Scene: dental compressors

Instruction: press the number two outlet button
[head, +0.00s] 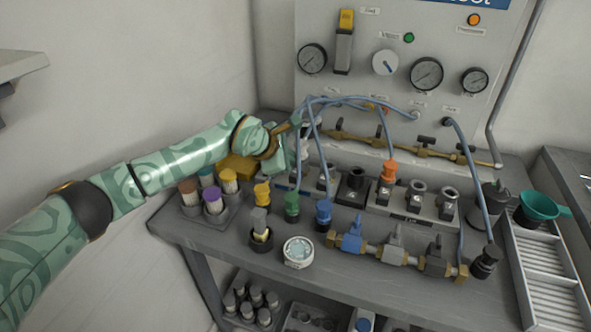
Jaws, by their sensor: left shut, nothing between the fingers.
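My left gripper (296,120) is at the end of the green patterned arm. It is shut and empty, in front of the lower left part of the upright panel, near the blue hoses. A row of outlets sits on a grey block (398,207) at the back of the bench. One outlet has an orange connector (389,172), and a dark outlet (354,184) and metal outlets (417,193) stand beside it. The gripper is above and left of this row. Outlet numbers are too small to read, and I cannot tell which is number two. The left end is partly behind hoses.
The panel (400,20) carries gauges, a dial and lamps. Blue hoses (385,130) arch over the outlets. Colored connectors, a round white gauge (298,252) and a valve manifold (397,242) stand in front. A green funnel (540,207) is at right. The bench's front edge is clear.

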